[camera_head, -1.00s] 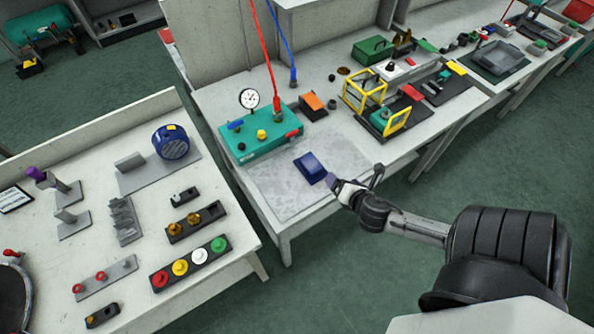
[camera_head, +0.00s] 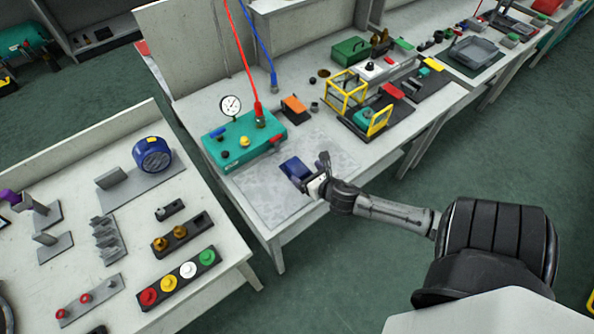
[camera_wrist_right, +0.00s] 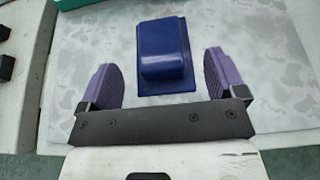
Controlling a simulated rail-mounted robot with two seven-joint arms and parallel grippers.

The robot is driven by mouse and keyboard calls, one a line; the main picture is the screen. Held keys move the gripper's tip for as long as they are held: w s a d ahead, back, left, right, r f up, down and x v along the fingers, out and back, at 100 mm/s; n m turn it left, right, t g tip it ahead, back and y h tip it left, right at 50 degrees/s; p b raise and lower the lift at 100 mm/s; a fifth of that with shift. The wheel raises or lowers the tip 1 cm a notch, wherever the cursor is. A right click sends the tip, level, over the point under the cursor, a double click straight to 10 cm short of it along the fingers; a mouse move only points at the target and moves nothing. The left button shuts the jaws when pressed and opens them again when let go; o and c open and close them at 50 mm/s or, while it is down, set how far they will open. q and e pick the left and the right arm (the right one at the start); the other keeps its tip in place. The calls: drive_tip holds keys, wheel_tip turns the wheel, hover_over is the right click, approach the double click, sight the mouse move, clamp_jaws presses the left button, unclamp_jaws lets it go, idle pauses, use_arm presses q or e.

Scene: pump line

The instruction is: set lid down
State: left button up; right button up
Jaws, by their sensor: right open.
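The lid is a dark blue piece with a raised block on a flat base. In the head view the lid (camera_head: 293,168) lies on the grey mottled mat (camera_head: 262,192) on the middle table. My right gripper (camera_head: 314,174) is at its right edge there. In the right wrist view the lid (camera_wrist_right: 150,50) sits flat, ahead of and between the two purple fingers of my right gripper (camera_wrist_right: 162,80). The fingers are spread wide, with a gap on each side of the lid. My left gripper is not in view.
A teal pump box (camera_head: 243,141) with a gauge (camera_head: 230,106) and red and blue hoses stands behind the mat. A yellow frame (camera_head: 345,90) and an orange-topped block (camera_head: 294,106) are to the right. The left table (camera_head: 120,190) holds several fixtures and colored knobs.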

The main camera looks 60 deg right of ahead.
sight(297, 167)
drive_tip(key=shift+b+x, duration=0.75)
drive_tip(key=shift+x, duration=2.4)
drive_tip(key=shift+a+f, duration=0.1)
drive_tip(key=shift+f, duration=0.1)
drive_tip(key=shift+c, duration=0.2)
drive_tip(key=shift+c, duration=0.7)
drive_tip(key=c, duration=0.5)
drive_tip(key=shift+r, duration=0.15)
